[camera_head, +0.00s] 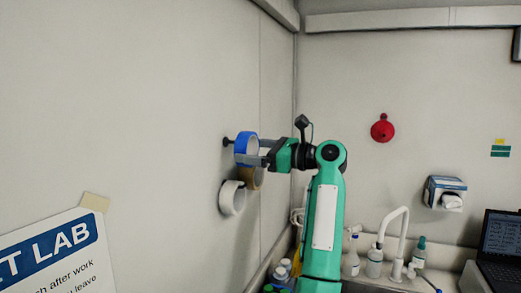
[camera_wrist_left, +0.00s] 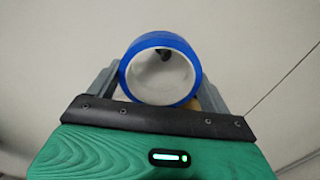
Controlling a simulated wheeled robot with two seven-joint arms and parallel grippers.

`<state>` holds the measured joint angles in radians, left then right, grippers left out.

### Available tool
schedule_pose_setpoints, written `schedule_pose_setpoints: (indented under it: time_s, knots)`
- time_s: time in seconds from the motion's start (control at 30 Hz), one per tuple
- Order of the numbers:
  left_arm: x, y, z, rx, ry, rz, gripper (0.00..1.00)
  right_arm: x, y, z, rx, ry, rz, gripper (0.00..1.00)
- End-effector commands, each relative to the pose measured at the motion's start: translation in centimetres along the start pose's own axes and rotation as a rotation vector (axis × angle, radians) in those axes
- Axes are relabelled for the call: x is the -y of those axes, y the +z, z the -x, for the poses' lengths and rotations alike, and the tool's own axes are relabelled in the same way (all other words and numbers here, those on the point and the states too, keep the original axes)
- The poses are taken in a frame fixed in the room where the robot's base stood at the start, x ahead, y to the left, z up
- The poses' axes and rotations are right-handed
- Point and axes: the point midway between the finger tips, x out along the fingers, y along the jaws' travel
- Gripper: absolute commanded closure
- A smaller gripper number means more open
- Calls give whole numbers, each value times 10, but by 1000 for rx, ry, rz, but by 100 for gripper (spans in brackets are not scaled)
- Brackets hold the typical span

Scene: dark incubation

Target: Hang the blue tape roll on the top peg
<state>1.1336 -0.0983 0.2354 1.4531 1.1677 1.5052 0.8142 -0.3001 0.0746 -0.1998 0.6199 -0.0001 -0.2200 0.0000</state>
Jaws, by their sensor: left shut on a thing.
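The blue tape roll (camera_head: 250,136) is between the fingers of my left gripper (camera_head: 248,151), near the left wall. The dark top peg (camera_head: 228,141) shows at the roll's left side. In the left wrist view, the blue roll (camera_wrist_left: 134,50) faces the wall, and the dark peg (camera_wrist_left: 165,55) is seen through the upper part of its hole. I cannot tell whether the peg reaches inside the roll. My left gripper (camera_wrist_left: 158,80) is shut on the roll from both sides. My right gripper is not in view.
A white tape roll (camera_head: 231,200) hangs on a lower peg. A brown tape roll (camera_head: 257,180) shows just below the blue one, partly hidden. A red funnel-like item (camera_head: 382,129) is on the back wall. Bottles (camera_head: 351,258) and a white faucet (camera_head: 393,232) stand lower right.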

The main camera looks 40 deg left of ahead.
Motion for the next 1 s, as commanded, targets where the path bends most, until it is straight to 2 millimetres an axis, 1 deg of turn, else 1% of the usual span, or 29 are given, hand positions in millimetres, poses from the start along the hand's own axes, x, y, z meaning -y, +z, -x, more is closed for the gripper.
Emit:
schedule_pose_setpoints:
  time_s: [0.37, 0.4, 0.43, 0.6, 0.8, 1.0]
  knots:
    - [0, 0, -24, 0, 1, 0, 45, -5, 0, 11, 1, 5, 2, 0]
    - [-1, -6, -25, -1, 1, 0, 45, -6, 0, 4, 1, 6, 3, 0]
    - [-2, -8, -27, -1, 1, 1, 45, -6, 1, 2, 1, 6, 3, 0]
    - [-2, -12, -35, -1, 1, 1, 45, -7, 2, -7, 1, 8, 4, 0]
    - [-3, -14, -37, -1, 0, 1, 45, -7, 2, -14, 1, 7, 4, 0]
    - [-3, -13, -38, 0, 0, 1, 45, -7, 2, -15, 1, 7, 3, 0]
